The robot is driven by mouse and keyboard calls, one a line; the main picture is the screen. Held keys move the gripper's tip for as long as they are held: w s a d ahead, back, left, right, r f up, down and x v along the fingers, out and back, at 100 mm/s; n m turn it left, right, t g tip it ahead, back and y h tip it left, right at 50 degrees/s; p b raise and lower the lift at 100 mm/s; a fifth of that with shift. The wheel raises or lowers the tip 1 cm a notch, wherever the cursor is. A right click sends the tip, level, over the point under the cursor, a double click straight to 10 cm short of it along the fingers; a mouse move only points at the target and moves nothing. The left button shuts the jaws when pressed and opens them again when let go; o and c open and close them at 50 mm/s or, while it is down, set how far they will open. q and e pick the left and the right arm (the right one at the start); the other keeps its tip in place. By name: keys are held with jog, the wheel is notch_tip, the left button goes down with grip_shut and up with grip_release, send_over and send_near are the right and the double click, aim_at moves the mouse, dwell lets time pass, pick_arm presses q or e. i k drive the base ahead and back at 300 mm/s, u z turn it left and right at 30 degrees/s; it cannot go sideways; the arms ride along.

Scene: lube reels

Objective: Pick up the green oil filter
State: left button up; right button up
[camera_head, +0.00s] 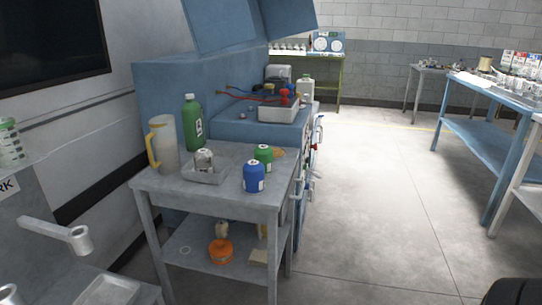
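The green oil filter (264,156) is a short green can with a white label. It stands upright on the top of a grey metal table (228,153), near its right side. A blue oil filter (254,177) stands just in front of it and a little left, close to the table's front edge, and seems to overlap its lower part. A whitish filter (204,158) sits in a shallow grey tray (205,176) to the left. Neither of my grippers shows in this view.
A tall green bottle (193,122) and a translucent jug (162,145) stand on the table's left side. A blue cabinet (250,127) with cluttered top adjoins behind. An orange container (221,252) sits on the lower shelf. The floor to the right is open.

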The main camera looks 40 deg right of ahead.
aim_at(263, 154)
jog(key=z, duration=0.55)
jog(key=i, duration=1.25)
jog(key=z, duration=0.3)
